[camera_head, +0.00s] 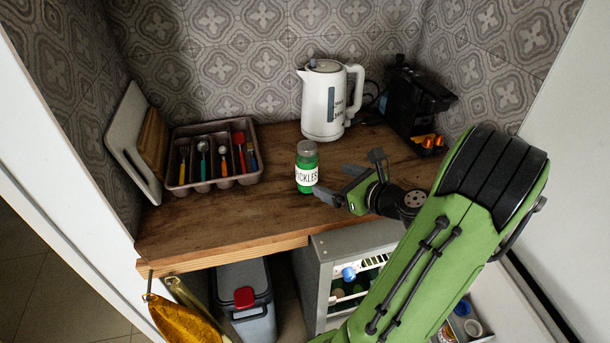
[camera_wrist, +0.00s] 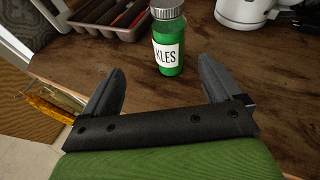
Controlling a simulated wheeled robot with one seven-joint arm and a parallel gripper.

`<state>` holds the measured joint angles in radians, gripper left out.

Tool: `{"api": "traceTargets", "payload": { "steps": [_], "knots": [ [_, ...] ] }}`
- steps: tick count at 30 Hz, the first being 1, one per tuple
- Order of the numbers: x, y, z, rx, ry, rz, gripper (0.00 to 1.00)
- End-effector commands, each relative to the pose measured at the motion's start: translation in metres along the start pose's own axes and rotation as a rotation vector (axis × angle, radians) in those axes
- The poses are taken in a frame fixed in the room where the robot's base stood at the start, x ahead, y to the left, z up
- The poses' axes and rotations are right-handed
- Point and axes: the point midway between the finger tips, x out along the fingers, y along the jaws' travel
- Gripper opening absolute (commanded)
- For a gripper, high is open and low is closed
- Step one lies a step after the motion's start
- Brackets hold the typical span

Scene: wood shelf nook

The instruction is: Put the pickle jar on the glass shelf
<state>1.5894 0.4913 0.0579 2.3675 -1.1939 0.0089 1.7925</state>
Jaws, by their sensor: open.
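The pickle jar (camera_head: 307,167) is a green jar with a grey lid and a white label. It stands upright on the wooden counter, near the middle. In the wrist view the jar (camera_wrist: 169,45) stands ahead of my gripper, beyond its fingertips and a little right of centre. My gripper (camera_head: 335,182) is open and empty, just to the right of the jar in the head view. In the wrist view its two fingers (camera_wrist: 160,83) are spread wide. I cannot make out a glass shelf for certain in either view.
A cutlery tray (camera_head: 215,182) with utensils and a leaning white board (camera_head: 128,140) are at left. A white kettle (camera_head: 325,105) and a black machine (camera_head: 412,105) stand behind. Below are a grey bin (camera_head: 243,300) and an open small fridge (camera_head: 318,285). The counter's front left is clear.

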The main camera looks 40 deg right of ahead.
Motion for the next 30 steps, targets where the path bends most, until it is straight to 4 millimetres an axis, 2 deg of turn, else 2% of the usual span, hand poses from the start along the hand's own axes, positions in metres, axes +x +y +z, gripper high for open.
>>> {"api": "traceTargets", "payload": {
  "steps": [1,4,12,15,20,24,27,30],
  "knots": [
    [-0.004,-0.010,-0.005,0.059,-0.023,-0.030,0.92],
    [0.001,-0.015,-0.005,0.097,-0.041,-0.044,0.92],
    [0.068,-0.016,-0.002,0.088,-0.038,-0.037,0.92],
    [0.087,-0.017,-0.001,0.090,-0.037,-0.040,0.92],
    [0.106,-0.018,0.000,0.088,-0.037,-0.041,0.92],
    [0.133,-0.018,0.001,0.086,-0.038,-0.040,0.92],
    [0.147,-0.018,0.003,0.089,-0.037,-0.040,0.92],
    [0.151,-0.020,0.003,0.089,-0.036,-0.043,0.92]
  ]
}}
